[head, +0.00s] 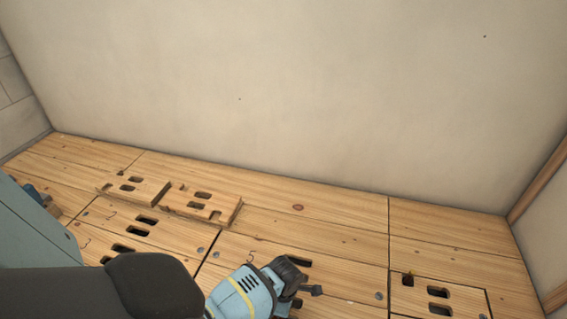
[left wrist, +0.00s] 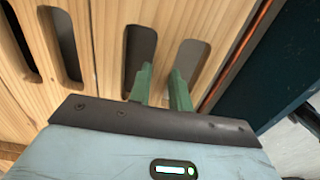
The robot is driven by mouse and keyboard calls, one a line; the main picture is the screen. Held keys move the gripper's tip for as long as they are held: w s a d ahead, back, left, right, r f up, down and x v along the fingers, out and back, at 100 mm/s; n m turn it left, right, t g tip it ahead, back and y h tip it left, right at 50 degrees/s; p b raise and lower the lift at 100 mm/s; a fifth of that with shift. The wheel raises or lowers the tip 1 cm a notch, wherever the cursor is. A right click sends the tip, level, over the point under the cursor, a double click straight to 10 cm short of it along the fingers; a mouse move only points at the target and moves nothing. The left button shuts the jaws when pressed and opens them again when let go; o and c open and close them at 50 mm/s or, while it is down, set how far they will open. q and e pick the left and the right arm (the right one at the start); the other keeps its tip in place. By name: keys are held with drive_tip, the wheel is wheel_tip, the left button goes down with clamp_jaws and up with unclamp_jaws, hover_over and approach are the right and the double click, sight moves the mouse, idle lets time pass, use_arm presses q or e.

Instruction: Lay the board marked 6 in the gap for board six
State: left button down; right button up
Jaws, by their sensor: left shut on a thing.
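My left gripper (head: 303,288) is at the front middle of the floor in the head view. In the left wrist view its green fingers (left wrist: 161,85) are shut on the wooden bar between two slots of a slotted board (left wrist: 103,50). In the head view, part of a slotted board (head: 335,284) shows beside the gripper; its front is out of view. I cannot read a 6 on any board. I cannot tell which place is the gap for board six. My right gripper is not in view.
Two loose slotted boards, a left one (head: 150,190) and a right one (head: 232,211), lie on the floor near the wall (head: 300,90). Another slotted board (head: 465,296) sits at the front right. In the left wrist view a copper-coloured strip (left wrist: 243,52) runs beside the board.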

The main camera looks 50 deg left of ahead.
use_arm(q)
drive_tip(key=shift+w+f, duration=0.1)
drive_tip(key=shift+f, duration=0.05)
idle(0.3)
drive_tip(key=c, duration=1.5)
unclamp_jaws()
drive_tip(key=o, duration=0.3)
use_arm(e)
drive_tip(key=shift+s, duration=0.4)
use_arm(q)
wheel_tip(320, 180, up, 8)
drive_tip(key=p, duration=0.4)
drive_tip(key=shift+f, duration=0.1)
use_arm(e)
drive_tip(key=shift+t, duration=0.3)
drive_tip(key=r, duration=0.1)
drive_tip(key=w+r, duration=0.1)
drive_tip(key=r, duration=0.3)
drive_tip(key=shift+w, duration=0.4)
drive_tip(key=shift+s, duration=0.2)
